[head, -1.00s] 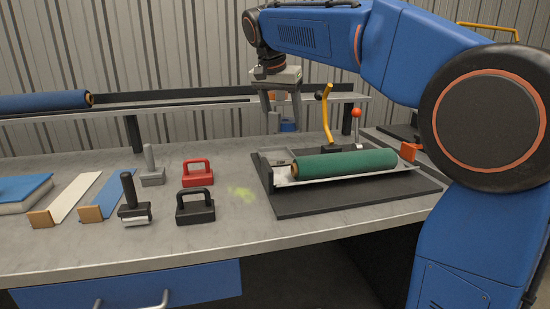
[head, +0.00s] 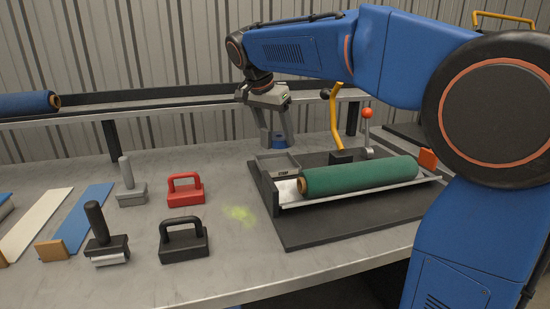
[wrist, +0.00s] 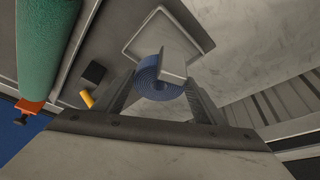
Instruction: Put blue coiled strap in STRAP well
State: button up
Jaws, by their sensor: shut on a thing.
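The blue coiled strap (head: 279,138) is between the fingers of my gripper (head: 277,144), which is shut on it. In the wrist view the coil (wrist: 150,82) shows its round face between the two fingers (wrist: 160,92), partly covered by a light grey flat piece. The STRAP well (head: 262,166) is a shallow grey tray with a dark label at the back left corner of the black board. In the head view my gripper is just above and behind the well. The well's tray (wrist: 200,42) also shows beyond the coil in the wrist view; the gap between them is unclear.
A green turf roll (head: 360,175) lies in a metal cradle on the black board (head: 320,232). A yellow lever (head: 336,115) and a red-knobbed lever (head: 367,125) stand close right of my gripper. Red (head: 185,190) and black (head: 184,241) handled blocks sit left. A shelf runs behind.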

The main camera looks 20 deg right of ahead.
aim_at(268, 130)
jog(key=shift+f, duration=3.45)
jog(key=shift+f, duration=0.1)
jog(key=o, duration=0.8)
jog(key=shift+o, duration=0.2)
jog(key=v, duration=1.2)
jog(key=shift+w, duration=0.1)
jog(key=shift+s, duration=0.2)
